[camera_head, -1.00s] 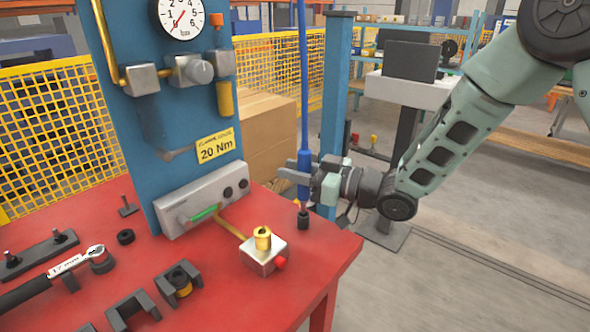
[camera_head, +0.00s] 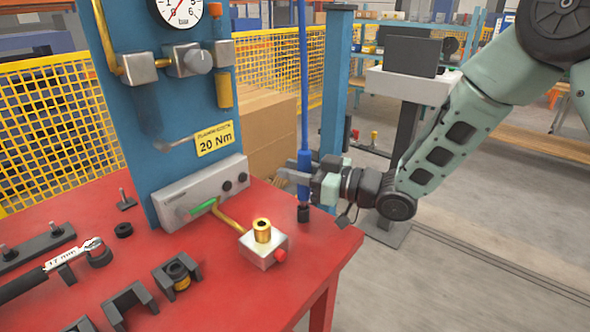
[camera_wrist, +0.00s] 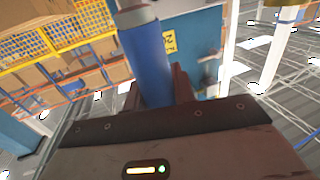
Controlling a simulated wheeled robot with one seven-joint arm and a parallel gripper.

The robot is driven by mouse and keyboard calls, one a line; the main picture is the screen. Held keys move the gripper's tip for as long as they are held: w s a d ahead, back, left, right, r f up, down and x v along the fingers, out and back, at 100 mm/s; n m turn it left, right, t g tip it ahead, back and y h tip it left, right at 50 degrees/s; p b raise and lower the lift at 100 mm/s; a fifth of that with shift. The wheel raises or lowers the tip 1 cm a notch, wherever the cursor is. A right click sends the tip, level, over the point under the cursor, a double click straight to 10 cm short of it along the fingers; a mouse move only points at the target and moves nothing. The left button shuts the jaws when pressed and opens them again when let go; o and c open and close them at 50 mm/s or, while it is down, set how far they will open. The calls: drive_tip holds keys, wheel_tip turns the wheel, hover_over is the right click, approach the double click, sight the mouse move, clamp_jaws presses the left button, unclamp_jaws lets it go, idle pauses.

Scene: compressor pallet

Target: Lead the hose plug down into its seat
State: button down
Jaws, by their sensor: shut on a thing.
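The hose plug (camera_head: 304,189) is a blue cylinder with a dark tip, hanging upright on a blue hose (camera_head: 303,80). My gripper (camera_head: 303,174) is shut on it; in the wrist view the blue body (camera_wrist: 147,60) stands between the jaws. The dark tip shows below the jaws, in front of the table's right part; I cannot tell whether it touches the top. A brass fitting (camera_head: 262,230) with an open dark top sits on a metal block (camera_head: 264,250) with a red knob. It appears to be the seat. The plug is right of and beyond it, apart from it.
The red table (camera_head: 225,285) holds black holders (camera_head: 128,305), a brass-ringed part (camera_head: 178,274) and a wrench (camera_head: 72,257) at the left. A blue panel (camera_head: 165,110) with a gauge and valves stands behind. The table's right edge is close to the plug.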

drive_tip(key=shift+f+b, duration=0.5)
drive_tip(key=shift+f, duration=0.15)
drive_tip(key=c, duration=1.1)
unclamp_jaws()
drive_tip(key=shift+d, duration=0.1)
drive_tip(key=v, duration=1.7)
drive_tip(key=shift+s, duration=0.15)
